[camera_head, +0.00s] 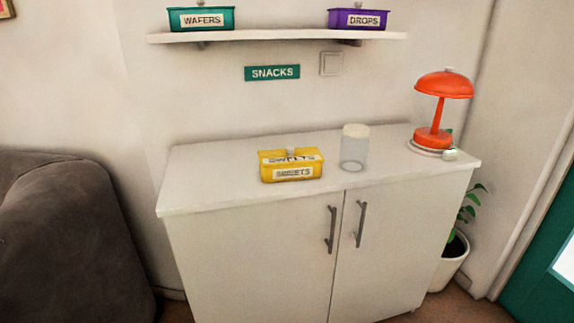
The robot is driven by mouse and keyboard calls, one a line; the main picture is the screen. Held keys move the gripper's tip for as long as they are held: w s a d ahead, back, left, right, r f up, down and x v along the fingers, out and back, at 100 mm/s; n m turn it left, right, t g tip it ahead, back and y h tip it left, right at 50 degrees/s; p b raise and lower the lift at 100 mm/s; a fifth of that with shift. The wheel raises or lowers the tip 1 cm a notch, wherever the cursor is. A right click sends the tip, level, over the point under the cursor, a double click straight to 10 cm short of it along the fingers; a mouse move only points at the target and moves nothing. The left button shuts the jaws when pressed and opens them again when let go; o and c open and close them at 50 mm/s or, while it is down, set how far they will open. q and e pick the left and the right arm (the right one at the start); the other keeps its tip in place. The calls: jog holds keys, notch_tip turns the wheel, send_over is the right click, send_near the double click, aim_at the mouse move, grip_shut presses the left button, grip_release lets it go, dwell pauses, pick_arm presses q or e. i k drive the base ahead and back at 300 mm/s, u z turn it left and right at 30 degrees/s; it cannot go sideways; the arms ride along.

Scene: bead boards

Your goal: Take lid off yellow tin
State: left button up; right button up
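The yellow tin (266,175) is a low rectangular box with a "SWEETS" label on its front. It stands upright on the white cabinet top, left of the middle. Its yellow lid (268,158) is on top, also lettered, with a small grey knob (292,152) at the back. Neither of my grippers is in view, and nothing touches the tin.
A clear jar with a pale lid (355,147) stands just right of the tin. An orange lamp (434,137) is at the cabinet's (210,184) right end. A wall shelf (270,35) above holds a teal tin (201,19) and a purple tin (358,20). The left top is clear.

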aim_at(292, 155)
jog(key=z, duration=1)
jog(key=i, duration=1)
jog(key=u, duration=2.55)
